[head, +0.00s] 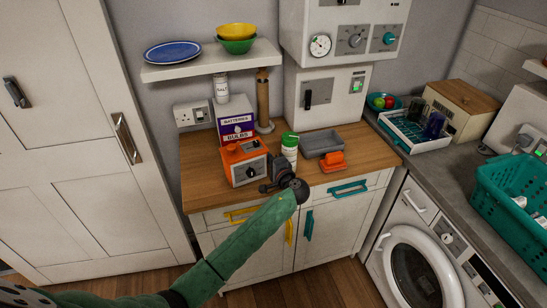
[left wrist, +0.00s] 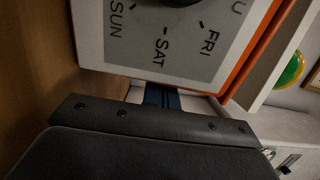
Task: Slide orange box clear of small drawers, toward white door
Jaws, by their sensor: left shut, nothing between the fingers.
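The orange box (head: 237,153) stands on the left part of the wooden cabinet top, its pale face with a black dial turned to the front. In the left wrist view its face (left wrist: 185,45) fills the top, with day names round the dial and an orange edge at right. The small drawers sit below the top: one with a yellow handle (head: 241,214), one with a teal handle (head: 348,188). The white door (head: 75,180) is at the left. My left gripper (head: 265,188) is shut and empty at the box's front right; I cannot tell whether it touches. My right gripper is out of view.
A batteries and bulbs box (head: 237,127) stands behind the orange box. A green-capped container (head: 289,150), grey tray (head: 321,144) and orange item (head: 332,162) stand to its right. Bare wood (head: 203,172) lies to its left, toward the door.

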